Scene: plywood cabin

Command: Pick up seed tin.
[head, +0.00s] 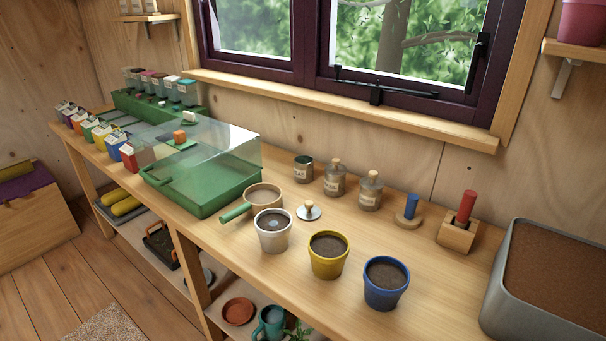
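A small round tin (303,172) with a pale label stands upright on the wooden bench, toward the wall below the window. It looks like the seed tin, but its label is too small to read surely. Its top shows a dark green round area; I cannot tell whether that is an opening or contents. A silver disc with a wooden knob (308,211) lies on the bench in front of it. Neither of my grippers is in the head view.
Two corked jars (370,191) stand right of the tin. A green propagator tray (209,190) with a clear cover is to its left. A sieve (263,196) and white (273,234), yellow (328,258) and blue (385,287) pots stand in front. A soil bin (497,290) is at right.

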